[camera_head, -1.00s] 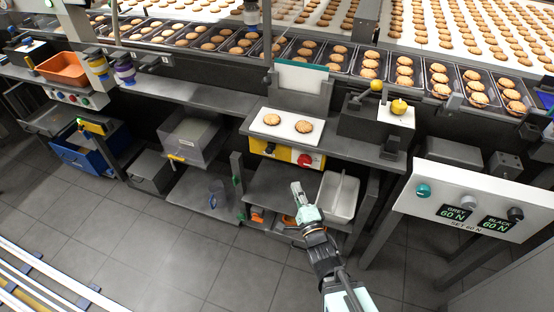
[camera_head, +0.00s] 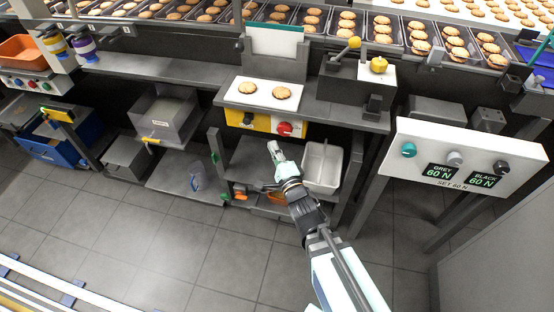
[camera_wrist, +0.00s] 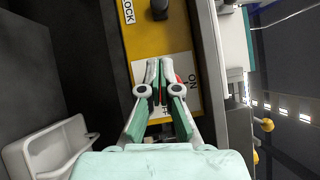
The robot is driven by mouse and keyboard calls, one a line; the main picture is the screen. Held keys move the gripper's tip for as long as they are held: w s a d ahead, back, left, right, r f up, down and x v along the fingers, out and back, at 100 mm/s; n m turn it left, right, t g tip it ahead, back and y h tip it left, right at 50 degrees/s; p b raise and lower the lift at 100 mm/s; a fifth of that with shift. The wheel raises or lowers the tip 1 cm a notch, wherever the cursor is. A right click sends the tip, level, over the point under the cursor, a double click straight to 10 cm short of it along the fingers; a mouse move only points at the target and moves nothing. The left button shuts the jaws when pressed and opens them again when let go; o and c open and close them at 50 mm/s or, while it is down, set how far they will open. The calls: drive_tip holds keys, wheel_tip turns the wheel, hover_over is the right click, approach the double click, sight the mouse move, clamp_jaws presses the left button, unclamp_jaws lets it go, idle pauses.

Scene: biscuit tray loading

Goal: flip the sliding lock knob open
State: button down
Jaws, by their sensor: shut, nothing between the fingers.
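The black lock knob (camera_wrist: 159,8) is on a yellow panel (camera_wrist: 143,48) beside a LOCK label (camera_wrist: 128,10), at the top edge of the wrist view. In the head view the knob (camera_head: 247,119) is on the left of the panel, under the worktop front. A red knob (camera_head: 285,129) is on the panel's right. My gripper (camera_head: 272,146) is below and in front of the panel. In the wrist view its fingers (camera_wrist: 160,66) are shut and empty, apart from the black knob, and partly hide the red knob (camera_wrist: 179,78).
A white board (camera_head: 262,94) with two biscuits lies on the worktop above the panel. A white bin (camera_head: 322,166) stands right of my gripper on the lower shelf. A grey control box with a white front (camera_head: 466,158) is farther right. Open floor is in front.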

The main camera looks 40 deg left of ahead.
sight(251, 118)
drive_tip(key=x, duration=0.2)
drive_tip(key=s+x, duration=0.1)
drive_tip(key=x, duration=0.2)
drive_tip(key=a+x, duration=0.1)
drive_tip(key=x, duration=0.2)
drive_tip(key=shift+s+a+r, duration=0.1)
drive_tip(key=shift+s+r, duration=0.05)
drive_tip(key=shift+s, duration=0.15)
drive_tip(key=shift+s+a+r, duration=0.1)
drive_tip(key=shift+s+a, duration=0.05)
drive_tip(key=shift+a, duration=0.3)
